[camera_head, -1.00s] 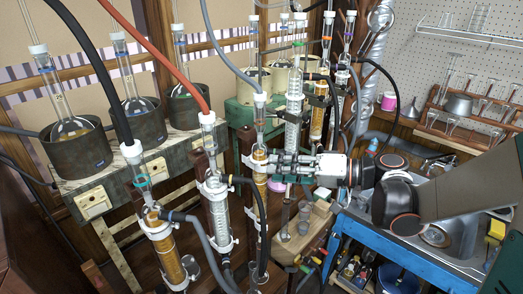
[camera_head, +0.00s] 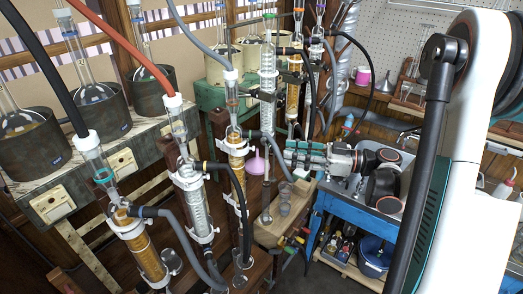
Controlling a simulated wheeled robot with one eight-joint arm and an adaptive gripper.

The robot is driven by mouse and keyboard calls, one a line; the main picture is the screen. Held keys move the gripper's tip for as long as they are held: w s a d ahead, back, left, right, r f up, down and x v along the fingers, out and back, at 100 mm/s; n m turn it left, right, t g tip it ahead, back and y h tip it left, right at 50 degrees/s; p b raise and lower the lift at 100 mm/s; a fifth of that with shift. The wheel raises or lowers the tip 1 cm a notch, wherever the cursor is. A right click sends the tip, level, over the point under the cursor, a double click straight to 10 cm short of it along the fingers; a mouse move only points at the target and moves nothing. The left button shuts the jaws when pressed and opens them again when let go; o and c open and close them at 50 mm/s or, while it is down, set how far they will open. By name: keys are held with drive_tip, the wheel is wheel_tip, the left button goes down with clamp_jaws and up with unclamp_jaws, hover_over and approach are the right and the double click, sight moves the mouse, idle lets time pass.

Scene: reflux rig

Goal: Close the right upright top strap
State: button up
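Wooden uprights carry glass columns held by pale straps. The front-right amber column (camera_head: 238,166) stands on the rightmost front upright (camera_head: 218,126). A pale top strap (camera_head: 236,151) sits around the column's upper part; whether it is closed is too small to tell. My gripper (camera_head: 286,154) reaches in from the right, its fingers pointing left, to the right of that column and apart from the strap. A pink funnel (camera_head: 257,163) shows between them. The finger gap is not clear at this angle.
A clear column (camera_head: 196,205) and another amber column (camera_head: 142,250) stand to the left, with hoses looping between. Flasks sit in dark heaters (camera_head: 100,110) behind. A wooden bench (camera_head: 275,232) with small cups is below my gripper, and a blue cart (camera_head: 345,212) stands right.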

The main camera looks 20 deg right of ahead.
sight(244, 150)
drive_tip(key=b+x, duration=0.1)
drive_tip(key=x, duration=0.8)
drive_tip(key=shift+a, duration=0.2)
clamp_jaws()
